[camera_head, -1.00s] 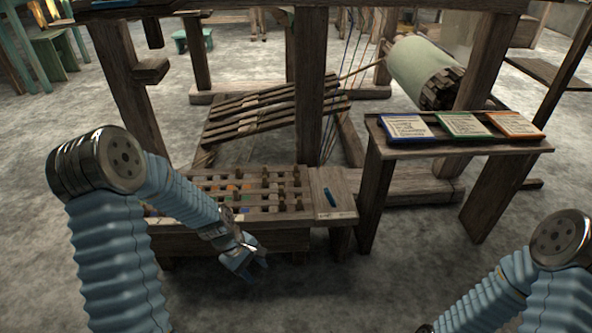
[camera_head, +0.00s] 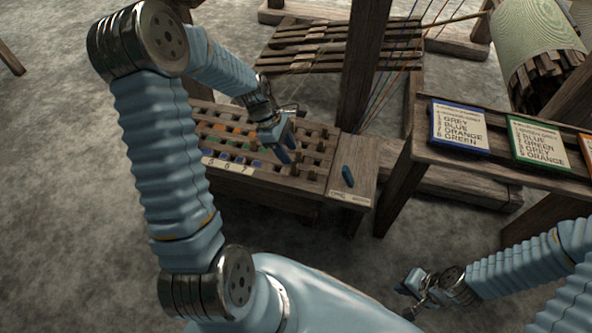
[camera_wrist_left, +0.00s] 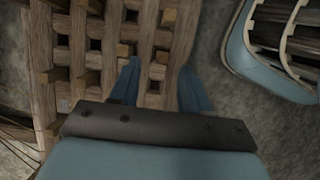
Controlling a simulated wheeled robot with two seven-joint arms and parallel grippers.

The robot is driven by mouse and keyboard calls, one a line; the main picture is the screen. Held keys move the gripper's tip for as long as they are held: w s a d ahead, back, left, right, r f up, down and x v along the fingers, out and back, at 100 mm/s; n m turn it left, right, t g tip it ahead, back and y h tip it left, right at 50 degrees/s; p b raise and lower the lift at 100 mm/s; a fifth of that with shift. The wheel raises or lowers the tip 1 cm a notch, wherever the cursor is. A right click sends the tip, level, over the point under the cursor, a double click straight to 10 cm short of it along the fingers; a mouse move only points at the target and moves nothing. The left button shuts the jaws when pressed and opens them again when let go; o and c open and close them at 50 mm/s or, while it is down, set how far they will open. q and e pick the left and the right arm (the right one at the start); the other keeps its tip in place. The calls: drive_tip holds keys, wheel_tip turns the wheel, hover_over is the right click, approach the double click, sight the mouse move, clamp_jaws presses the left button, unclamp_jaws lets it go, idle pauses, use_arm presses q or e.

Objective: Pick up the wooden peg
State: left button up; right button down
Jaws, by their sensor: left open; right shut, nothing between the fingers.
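Several short wooden pegs (camera_head: 321,146) stand in the holes of a wooden lattice board (camera_head: 228,112), mostly on its right part. I cannot tell which one the task means. My left gripper (camera_head: 289,150) is open and over the pegs, pointing down. In the left wrist view its two blue fingers (camera_wrist_left: 160,82) are spread above the lattice, with a light peg top (camera_wrist_left: 157,71) between and just beyond them; whether they touch it I cannot tell. My right gripper (camera_head: 408,293) is shut and empty, low over the floor on the right.
A blue object (camera_head: 347,176) lies on the flat panel right of the lattice. A stand (camera_head: 421,150) with colour-name cards (camera_head: 460,127) is further right. A loom post (camera_head: 362,70) rises behind the lattice. The front floor is open.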

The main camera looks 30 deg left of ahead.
sight(294, 164)
use_arm(q)
drive_tip(key=b+x, duration=0.1)
drive_tip(key=x, duration=0.5)
drive_tip(key=shift+s+f, duration=0.15)
drive_tip(key=shift+f, duration=0.1)
clamp_jaws()
